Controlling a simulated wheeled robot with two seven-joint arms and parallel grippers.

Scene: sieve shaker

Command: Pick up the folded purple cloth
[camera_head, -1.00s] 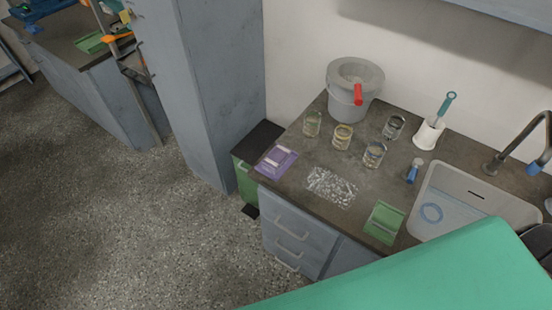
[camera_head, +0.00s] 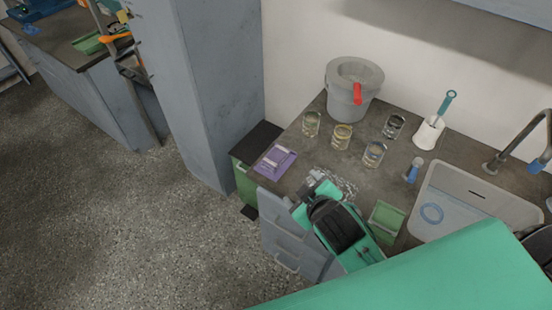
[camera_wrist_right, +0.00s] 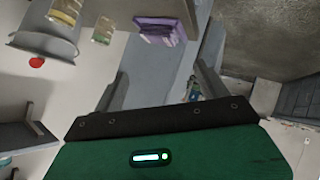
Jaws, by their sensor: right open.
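The folded purple cloth (camera_head: 275,161) lies flat at the left front corner of the dark counter, with pale bands across it. It also shows at the top of the right wrist view (camera_wrist_right: 160,30). My right gripper (camera_head: 313,187) is over the front edge of the counter, to the right of the cloth and apart from it. In the right wrist view its fingers (camera_wrist_right: 157,80) stand apart with nothing between them. My left gripper is not in view.
Several glass jars (camera_head: 342,136) and a grey bucket (camera_head: 346,102) stand behind the cloth. A clear, glittery patch (camera_head: 338,181) is partly hidden by my gripper. A folded green cloth (camera_head: 386,218) and a sink (camera_head: 462,205) are to the right. A green bin (camera_head: 244,182) stands left of the counter.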

